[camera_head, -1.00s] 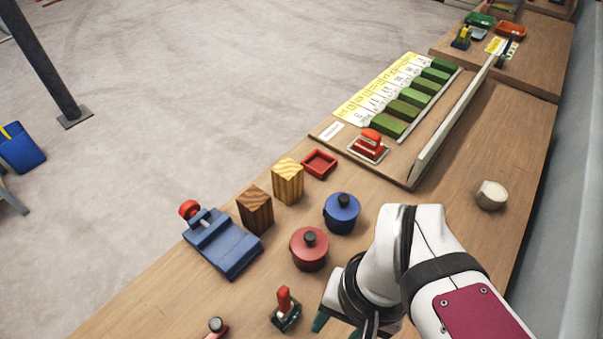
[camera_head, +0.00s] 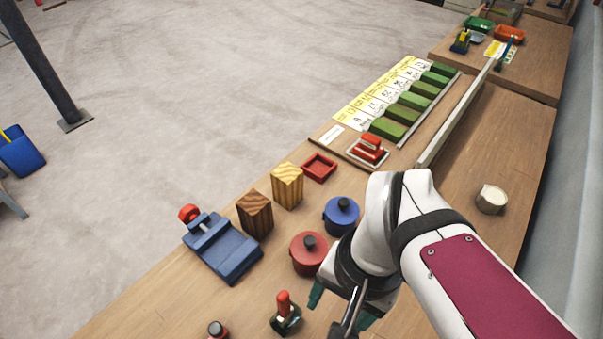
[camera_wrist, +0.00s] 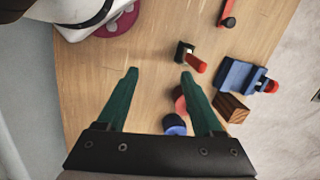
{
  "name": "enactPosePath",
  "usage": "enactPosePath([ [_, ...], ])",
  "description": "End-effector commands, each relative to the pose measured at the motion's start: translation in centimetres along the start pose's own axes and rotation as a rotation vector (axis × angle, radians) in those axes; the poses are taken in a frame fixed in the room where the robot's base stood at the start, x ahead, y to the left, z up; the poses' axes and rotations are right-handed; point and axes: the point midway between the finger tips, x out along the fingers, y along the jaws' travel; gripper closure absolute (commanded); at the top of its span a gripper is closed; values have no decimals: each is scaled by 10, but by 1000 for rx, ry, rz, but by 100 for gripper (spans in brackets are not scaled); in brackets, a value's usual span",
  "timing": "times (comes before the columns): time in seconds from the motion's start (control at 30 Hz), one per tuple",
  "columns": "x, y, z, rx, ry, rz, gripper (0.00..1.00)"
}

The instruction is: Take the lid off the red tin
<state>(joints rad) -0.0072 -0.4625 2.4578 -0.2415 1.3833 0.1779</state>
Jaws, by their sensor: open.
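In the wrist view my gripper's two green fingers (camera_wrist: 159,74) are spread over bare bench. There the red tin (camera_wrist: 179,99) is mostly hidden behind the right finger. A similar blue tin (camera_head: 338,218) with a black knob stands behind the red one, and its blue top shows in the wrist view (camera_wrist: 174,124).
A red-handled dark tool (camera_head: 285,314) stands in front of the red tin. Dark (camera_head: 255,214) and light (camera_head: 287,186) wood blocks and a blue vise-like device (camera_head: 222,247) are to the left. A red tray (camera_head: 319,167) lies behind. A pale cup (camera_head: 491,199) stands right, with clear bench around it.

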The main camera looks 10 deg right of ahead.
Motion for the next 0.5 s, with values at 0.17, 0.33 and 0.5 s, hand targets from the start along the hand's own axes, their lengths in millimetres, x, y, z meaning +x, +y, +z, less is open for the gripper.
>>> enactPosePath([
  [0.17, -24, -75, -97, 554, 67, 53, 32],
  [0.33, -17, -121, -150, 901, 130, 52, 32],
  [0.5, 17, -122, -158, 948, 137, 52, 32],
])
